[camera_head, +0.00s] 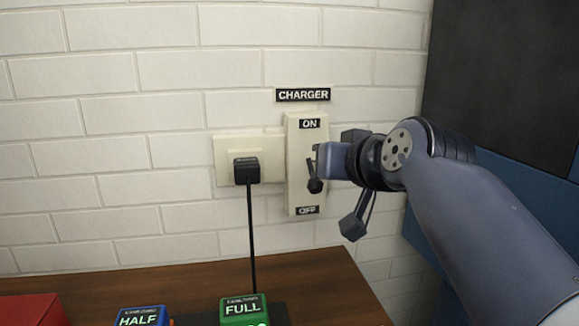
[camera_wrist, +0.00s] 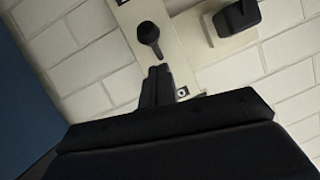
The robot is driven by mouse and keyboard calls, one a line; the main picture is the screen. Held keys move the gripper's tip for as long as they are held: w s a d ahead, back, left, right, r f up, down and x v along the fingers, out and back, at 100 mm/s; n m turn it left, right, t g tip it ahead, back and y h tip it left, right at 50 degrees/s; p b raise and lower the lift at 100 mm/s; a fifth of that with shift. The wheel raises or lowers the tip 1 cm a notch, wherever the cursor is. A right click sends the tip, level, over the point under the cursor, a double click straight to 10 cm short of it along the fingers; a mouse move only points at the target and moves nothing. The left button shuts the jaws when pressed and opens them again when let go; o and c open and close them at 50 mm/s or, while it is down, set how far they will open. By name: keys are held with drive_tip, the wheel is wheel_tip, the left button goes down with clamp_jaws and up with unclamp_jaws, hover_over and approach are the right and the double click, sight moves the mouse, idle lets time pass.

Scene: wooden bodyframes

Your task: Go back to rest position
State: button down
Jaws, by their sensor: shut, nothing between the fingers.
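My gripper (camera_wrist: 157,82) is shut and empty in the wrist view, with its fingertips close to the black switch lever (camera_wrist: 149,36). I cannot tell whether they touch it. In the head view my arm comes in from the right, and my gripper (camera_head: 316,160) is in front of the charger switch plate (camera_head: 295,126). The lever's round knob (camera_head: 315,186) hangs low on the plate, nearer the OFF label (camera_head: 307,210) than the ON label (camera_head: 310,124). Part of the plate is hidden behind my gripper.
A black plug (camera_head: 246,171) with a cable sits in the wall socket left of the switch. A wooden table (camera_head: 190,280) below holds a green FULL block (camera_head: 243,309), a blue HALF block (camera_head: 141,317) and a red object (camera_head: 30,310). A dark panel (camera_head: 505,75) stands at right.

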drive_tip(key=r+g+p, duration=0.1)
drive_tip(key=p, duration=0.3)
drive_tip(key=w+r+g+p, duration=0.1)
drive_tip(key=p, duration=0.4)
drive_tip(key=r+g+h+p, duration=0.1)
drive_tip(key=g+p, duration=0.1)
drive_tip(key=p, duration=0.2)
drive_tip(key=shift+w+a+r, duration=0.2)
drive_tip(key=shift+w+r, duration=0.1)
drive_tip(key=shift+p, duration=0.45)
